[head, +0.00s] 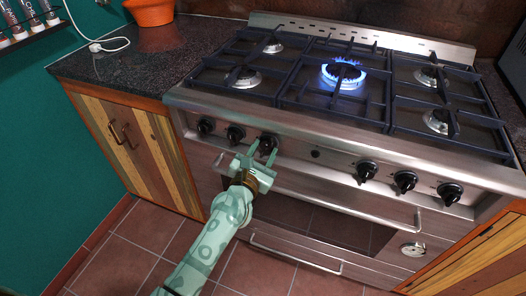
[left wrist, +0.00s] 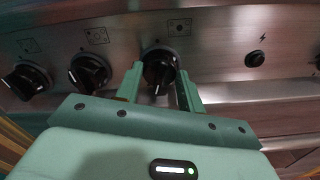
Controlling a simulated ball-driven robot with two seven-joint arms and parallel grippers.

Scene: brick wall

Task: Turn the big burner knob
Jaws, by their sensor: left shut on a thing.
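A stainless steel stove (head: 330,155) has a row of black knobs on its front panel. My left gripper (head: 262,150) reaches up to the third knob from the left (head: 268,143). In the left wrist view the gripper (left wrist: 159,85) has one finger on each side of this black knob (left wrist: 158,68), and it is shut on it. The big middle burner (head: 343,74) is lit with a ring of blue flame. My right gripper is not in view.
Two more knobs (head: 205,126) (head: 235,134) sit left of the held one, and several sit to its right. A long oven handle (head: 350,212) runs below the panel. A wooden cabinet (head: 135,140) stands at the left, with an orange pot (head: 150,11) on its dark counter.

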